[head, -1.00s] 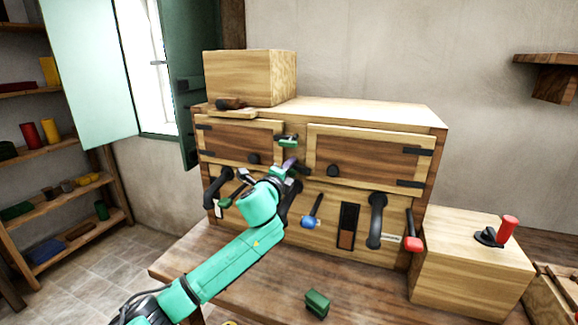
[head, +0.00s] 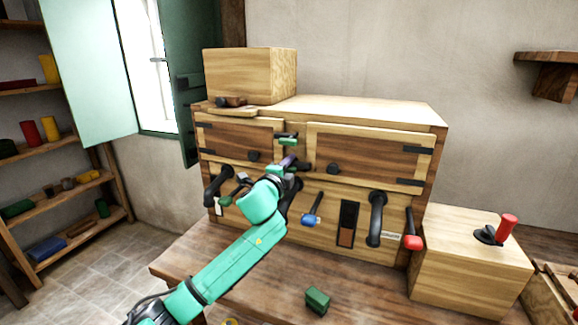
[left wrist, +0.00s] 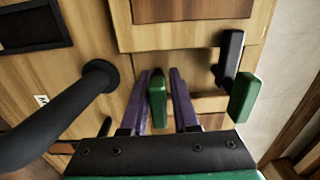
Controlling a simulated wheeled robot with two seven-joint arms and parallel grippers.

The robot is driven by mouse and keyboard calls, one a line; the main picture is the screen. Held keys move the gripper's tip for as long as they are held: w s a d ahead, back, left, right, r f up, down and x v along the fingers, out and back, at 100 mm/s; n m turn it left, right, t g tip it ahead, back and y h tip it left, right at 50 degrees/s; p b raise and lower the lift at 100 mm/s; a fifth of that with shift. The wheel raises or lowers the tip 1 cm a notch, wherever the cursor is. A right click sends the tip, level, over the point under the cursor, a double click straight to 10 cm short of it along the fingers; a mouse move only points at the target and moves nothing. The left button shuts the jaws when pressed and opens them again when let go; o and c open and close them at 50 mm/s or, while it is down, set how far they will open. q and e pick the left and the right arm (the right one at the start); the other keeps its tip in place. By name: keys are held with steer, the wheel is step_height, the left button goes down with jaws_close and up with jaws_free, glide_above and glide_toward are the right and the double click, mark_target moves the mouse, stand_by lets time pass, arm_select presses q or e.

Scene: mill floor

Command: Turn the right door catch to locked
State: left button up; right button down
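Two catches with green grips sit one above the other on the strip between the cabinet's left door (head: 232,143) and right door (head: 368,157). The upper catch (head: 287,140) is free; it shows its dark arm and green grip in the left wrist view (left wrist: 241,97). My left gripper (head: 288,161) is at the lower catch. In the left wrist view, the purple fingers of my left gripper (left wrist: 164,82) stand on either side of the lower catch's green grip (left wrist: 158,100), with slim gaps. I cannot tell which catch belongs to the right door. My right gripper is out of view.
Below the doors are a blue-ended lever (head: 311,219), a black curved handle (head: 376,218) and a red-ended lever (head: 412,241). Another black handle (left wrist: 60,112) is close beside my left gripper. A green block (head: 317,300) lies on the bench.

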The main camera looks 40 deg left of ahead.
arm_select(q)
steer(key=shift+o, duration=0.9)
steer(key=shift+w, duration=0.25)
steer(key=shift+s+f, duration=0.1)
steer(key=shift+s, duration=0.15)
steer(key=b+v, duration=0.3)
steer(key=v, duration=1.1)
steer(key=shift+d, duration=0.2)
